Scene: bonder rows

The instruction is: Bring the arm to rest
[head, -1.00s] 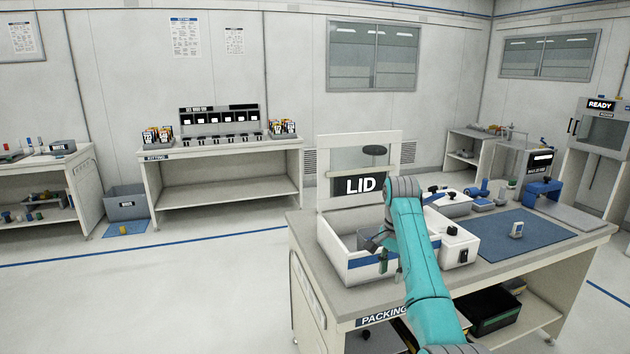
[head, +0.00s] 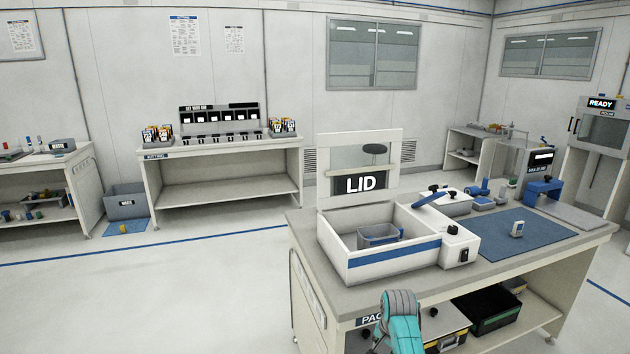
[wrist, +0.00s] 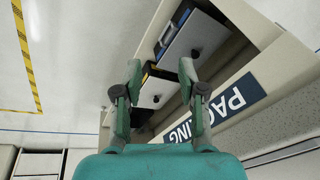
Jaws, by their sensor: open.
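My teal arm (head: 402,325) shows at the bottom of the head view, low in front of the packing bench (head: 300,226). In the wrist view my gripper (wrist: 160,78) is open, its two fingers apart with nothing between them. Beyond the fingers are the bench's lower shelf and its PACKING label (wrist: 228,108). The fingertips are hidden or too small to make out in the head view.
A white box (head: 385,268) with its LID panel raised stands on the bench, a grey bin (head: 380,234) inside. A blue mat (head: 497,243) lies to the right. Boxes, one black (head: 494,312), fill the lower shelf. The floor at left (head: 190,300) is clear.

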